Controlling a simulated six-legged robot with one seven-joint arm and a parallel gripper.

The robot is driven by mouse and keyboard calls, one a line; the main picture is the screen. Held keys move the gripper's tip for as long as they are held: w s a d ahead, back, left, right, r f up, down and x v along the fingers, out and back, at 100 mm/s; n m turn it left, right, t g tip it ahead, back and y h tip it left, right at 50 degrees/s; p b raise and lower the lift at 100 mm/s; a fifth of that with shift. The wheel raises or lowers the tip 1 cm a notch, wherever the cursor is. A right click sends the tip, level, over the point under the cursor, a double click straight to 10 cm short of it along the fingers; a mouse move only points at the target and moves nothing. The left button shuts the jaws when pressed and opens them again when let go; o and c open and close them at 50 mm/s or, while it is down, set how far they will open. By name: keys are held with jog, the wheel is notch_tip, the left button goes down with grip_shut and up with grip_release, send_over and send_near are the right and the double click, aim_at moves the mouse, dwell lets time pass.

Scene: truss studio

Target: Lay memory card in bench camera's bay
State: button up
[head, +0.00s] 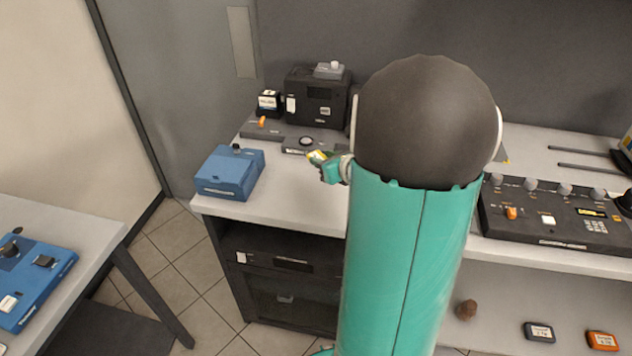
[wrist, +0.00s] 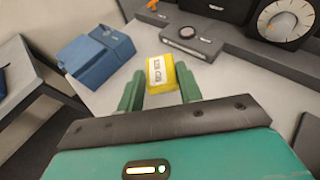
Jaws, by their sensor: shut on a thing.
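My gripper (wrist: 160,82) is shut on a yellow memory card (wrist: 162,70) with a white label. The green fingers hold it from both sides, above the pale bench top. In the head view the card (head: 317,156) shows at the tip of my gripper (head: 328,165), left of my large arm link. A black boxy device (head: 318,98), which looks like the bench camera, stands at the back of the bench behind the card. A dark low unit (head: 290,138) lies in front of it. I cannot make out an open bay.
A blue box (head: 228,173) sits at the bench's left end. A control panel (head: 560,215) with knobs is at right. A dark card (head: 538,331) and an orange one (head: 602,340) lie on the lower shelf. Bare bench top (head: 290,205) shows at front left.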

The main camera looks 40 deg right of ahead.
jog(key=shift+d, duration=0.4)
send_over(327, 194)
notch_tip(327, 194, down, 6)
jog(key=shift+s+r, duration=0.1)
jog(key=shift+f, duration=2)
jog(key=shift+f, duration=0.1)
jog(key=o, duration=1)
